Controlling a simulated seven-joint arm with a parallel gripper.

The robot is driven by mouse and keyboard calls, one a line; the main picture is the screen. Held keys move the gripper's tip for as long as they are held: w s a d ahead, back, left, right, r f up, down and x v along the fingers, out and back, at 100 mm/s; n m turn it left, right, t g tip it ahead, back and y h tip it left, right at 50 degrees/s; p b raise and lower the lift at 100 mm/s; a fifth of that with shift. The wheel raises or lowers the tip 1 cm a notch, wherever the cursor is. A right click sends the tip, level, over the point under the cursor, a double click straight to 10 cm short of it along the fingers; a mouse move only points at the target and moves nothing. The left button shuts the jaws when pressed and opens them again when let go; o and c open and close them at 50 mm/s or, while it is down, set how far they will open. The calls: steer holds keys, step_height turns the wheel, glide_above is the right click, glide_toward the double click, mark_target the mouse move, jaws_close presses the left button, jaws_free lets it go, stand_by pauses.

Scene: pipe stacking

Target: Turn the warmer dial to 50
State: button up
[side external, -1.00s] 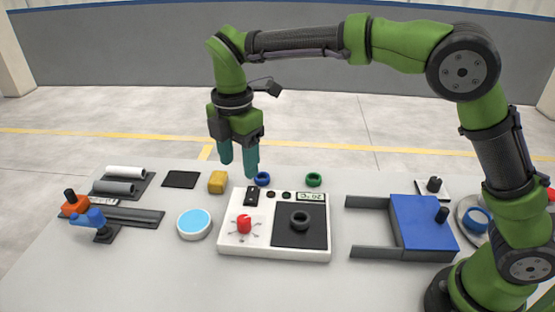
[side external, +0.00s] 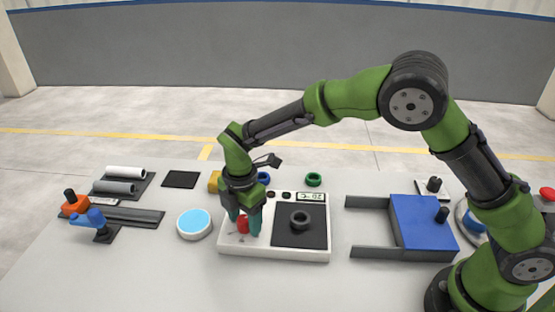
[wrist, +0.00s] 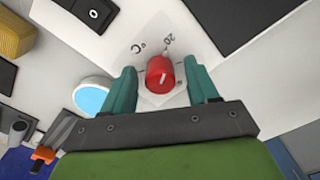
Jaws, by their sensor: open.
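The warmer (side external: 285,254) is a white box with a dark plate (side external: 312,238), a small display (side external: 312,197) and a red dial (side external: 243,224). A dark ring (side external: 300,220) lies on the plate. My gripper (side external: 244,232) points down over the dial. In the wrist view, the red dial (wrist: 160,76) sits between the two teal fingers of my gripper (wrist: 161,82), with a gap on each side. The fingers are open. The marks "°C" and "20" show beside the dial; other marks are hidden. The display's reading is too small to tell surely.
A round dish with a light blue top (side external: 194,223) stands left of the warmer. A yellow block (side external: 214,181), a blue ring (side external: 264,178) and a green ring (side external: 314,179) lie behind it. A blue block with dark rails (side external: 424,222) stands right.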

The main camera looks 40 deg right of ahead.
steer(key=shift+f, duration=0.15)
steer(key=shift+c, duration=0.4)
steer(key=c, duration=1)
steer(key=shift+o, duration=0.2)
steer(key=shift+m, duration=0.3)
